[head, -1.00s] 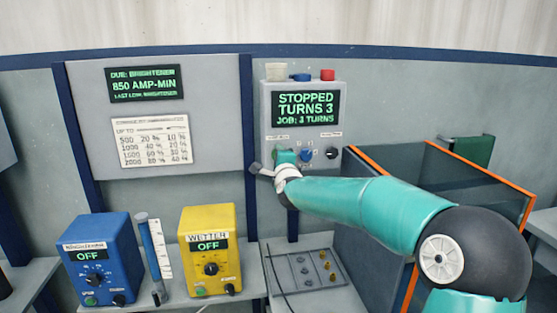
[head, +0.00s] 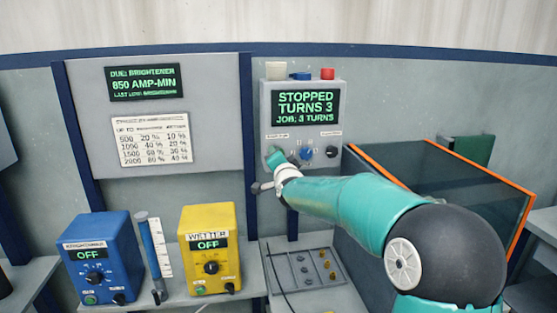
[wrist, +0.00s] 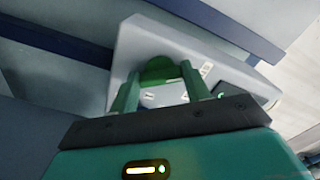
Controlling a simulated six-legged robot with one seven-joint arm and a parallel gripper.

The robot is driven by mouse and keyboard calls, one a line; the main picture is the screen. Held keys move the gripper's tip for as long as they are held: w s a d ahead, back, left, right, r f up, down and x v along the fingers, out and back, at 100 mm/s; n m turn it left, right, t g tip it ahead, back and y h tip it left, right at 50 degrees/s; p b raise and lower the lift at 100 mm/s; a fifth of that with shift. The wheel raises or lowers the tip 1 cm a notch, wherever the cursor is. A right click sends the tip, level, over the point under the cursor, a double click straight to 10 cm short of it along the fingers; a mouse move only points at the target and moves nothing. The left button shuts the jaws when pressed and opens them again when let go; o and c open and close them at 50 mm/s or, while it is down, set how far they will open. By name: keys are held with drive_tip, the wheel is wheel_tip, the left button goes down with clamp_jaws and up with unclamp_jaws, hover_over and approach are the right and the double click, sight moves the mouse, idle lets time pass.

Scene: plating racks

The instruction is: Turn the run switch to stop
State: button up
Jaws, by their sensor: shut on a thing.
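The grey control box (head: 331,119) hangs on the wall, and its screen (head: 305,107) reads STOPPED, TURNS 3, JOB: 3 TURNS. Below the screen are a blue knob (head: 306,154) in the middle and a black knob (head: 332,152) at the right. My gripper (head: 277,157) is at the left control on the box face and covers most of it. In the wrist view, my gripper (wrist: 161,86) is shut on a green knob (wrist: 159,69), with one finger on each side. The labels are too small to read, so I cannot confirm which control is the run switch.
A blue unit (head: 93,250) and a yellow unit (head: 210,245), both reading OFF, stand on the shelf at left. An orange-edged glass tank (head: 450,180) is at right. A grey plate (head: 305,270) lies below.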

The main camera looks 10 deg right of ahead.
idle(0.4)
drive_tip(key=o, duration=1)
drive_tip(key=shift+s, duration=0.1)
drive_tip(key=s, duration=1.3)
drive_tip(key=shift+s, duration=0.3)
drive_tip(key=shift+s, duration=0.1)
